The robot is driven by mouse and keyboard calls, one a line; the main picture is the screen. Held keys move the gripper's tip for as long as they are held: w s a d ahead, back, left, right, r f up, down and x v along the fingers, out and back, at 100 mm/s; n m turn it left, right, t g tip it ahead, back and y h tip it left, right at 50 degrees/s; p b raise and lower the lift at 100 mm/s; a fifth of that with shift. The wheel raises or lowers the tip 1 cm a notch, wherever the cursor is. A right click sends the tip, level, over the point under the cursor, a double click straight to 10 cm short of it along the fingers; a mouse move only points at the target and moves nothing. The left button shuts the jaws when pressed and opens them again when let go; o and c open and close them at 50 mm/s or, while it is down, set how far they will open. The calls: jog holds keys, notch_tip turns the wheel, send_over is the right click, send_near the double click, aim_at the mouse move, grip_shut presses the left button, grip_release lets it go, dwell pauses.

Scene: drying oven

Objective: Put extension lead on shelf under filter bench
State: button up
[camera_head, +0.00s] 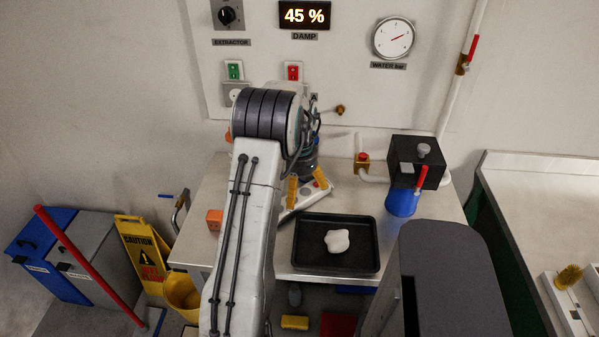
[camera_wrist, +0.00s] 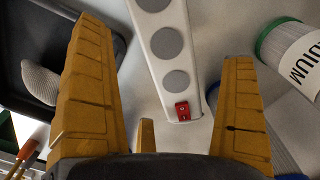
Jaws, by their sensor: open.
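The extension lead (camera_wrist: 151,22) is a white strip with round grey sockets and a red switch. In the wrist view it lies between the two yellow fingers of my gripper (camera_wrist: 165,48), which is open and not closed on it. In the head view the lead (camera_head: 316,195) lies on the bench top (camera_head: 348,200) under my gripper (camera_head: 306,185), partly hidden by the fingers and arm. The shelf under the bench shows only in part below the front edge, with a yellow block (camera_head: 295,322) and a red item (camera_head: 338,325) there.
A black tray (camera_head: 304,258) with a white lump (camera_head: 337,241) is in front of the lead. A black box (camera_head: 405,150) with a blue filter cup (camera_head: 402,203) stands to the right. An orange block (camera_head: 214,219) is left. A yellow bucket (camera_head: 182,295) stands beside the bench.

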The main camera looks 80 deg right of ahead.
aim_at(299, 199)
notch_tip(299, 199, up, 7)
jog(key=b, duration=0.2)
jog(key=w+a+r+n, duration=0.3)
jog(key=w+a+n, duration=0.1)
jog(key=w+a, duration=0.35)
jog(key=w+a+r+n+t+h, duration=0.1)
jog(key=w+a+r+n, duration=0.25)
jog(key=w+a, duration=0.45)
jog(key=w+a+r+n, duration=0.2)
jog(key=w+a+n, duration=0.3)
jog(key=w, duration=0.4)
jog(key=a+n+t, duration=0.1)
jog(key=a+n, duration=0.5)
jog(key=a, duration=1)
jog(key=s+a+f+n, duration=0.1)
jog(key=s+a+n, duration=0.1)
jog(key=a+n, duration=0.2)
jog(key=s+a+f+n+t+y, duration=0.1)
jog(key=s+a+n, duration=0.2)
jog(key=a, duration=0.4)
jog(key=shift+s+a+f+n+t, duration=0.2)
jog(key=shift+a+f+n+t, duration=0.05)
jog(key=shift+a+n+t, duration=0.1)
jog(key=shift+d, duration=0.15)
